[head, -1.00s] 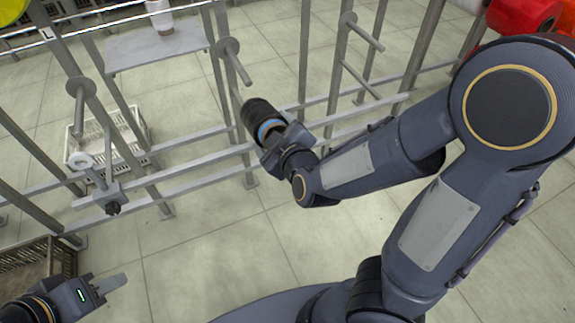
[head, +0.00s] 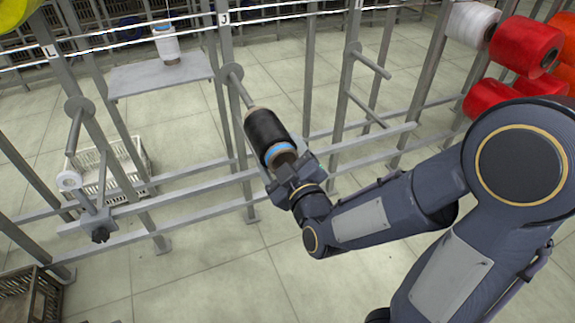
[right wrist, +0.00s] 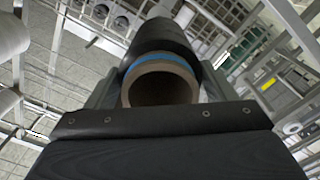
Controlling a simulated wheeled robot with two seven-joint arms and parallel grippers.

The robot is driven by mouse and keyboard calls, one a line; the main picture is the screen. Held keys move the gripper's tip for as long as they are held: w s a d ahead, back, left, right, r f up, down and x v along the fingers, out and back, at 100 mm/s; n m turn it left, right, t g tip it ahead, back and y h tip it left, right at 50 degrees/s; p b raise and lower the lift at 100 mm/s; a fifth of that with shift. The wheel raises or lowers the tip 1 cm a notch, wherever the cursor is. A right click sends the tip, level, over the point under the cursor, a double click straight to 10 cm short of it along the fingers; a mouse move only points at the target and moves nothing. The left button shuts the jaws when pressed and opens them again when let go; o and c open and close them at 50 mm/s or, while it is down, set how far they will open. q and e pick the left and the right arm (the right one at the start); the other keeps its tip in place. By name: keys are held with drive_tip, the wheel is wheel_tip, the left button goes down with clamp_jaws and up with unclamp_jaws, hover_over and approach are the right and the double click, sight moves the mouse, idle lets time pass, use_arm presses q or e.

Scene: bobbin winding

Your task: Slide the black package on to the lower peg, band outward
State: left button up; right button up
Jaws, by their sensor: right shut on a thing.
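The black package (head: 267,133) is a dark yarn roll on a brown tube, with a blue band at the end nearest my right gripper (head: 284,166). My right gripper is shut on that banded end. In the right wrist view the tube's open end (right wrist: 160,88) faces me, with the blue band (right wrist: 158,62) just behind it. The package's far end meets the tip of a grey peg (head: 240,89) that sticks out from a disc on the post marked J. I cannot tell whether the tip is inside the tube. My left gripper is out of view.
Two bare pegs (head: 370,64) stand on the post to the right. Another peg (head: 75,132) is at left, near a clamp-like fitting (head: 98,226). A shelf (head: 160,78) holds a white cone. Red packages (head: 522,47) hang at upper right. Low rails (head: 190,186) cross below.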

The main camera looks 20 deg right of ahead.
drive_tip(key=shift+w, duration=0.8)
drive_tip(key=shift+s, duration=0.1)
drive_tip(key=shift+w+a+b, duration=0.1)
drive_tip(key=shift+w+b, duration=0.6)
drive_tip(key=shift+w, duration=2.3)
drive_tip(key=shift+w+a+b, duration=0.1)
drive_tip(key=shift+w+b, duration=0.55)
drive_tip(key=shift+w, duration=2.35)
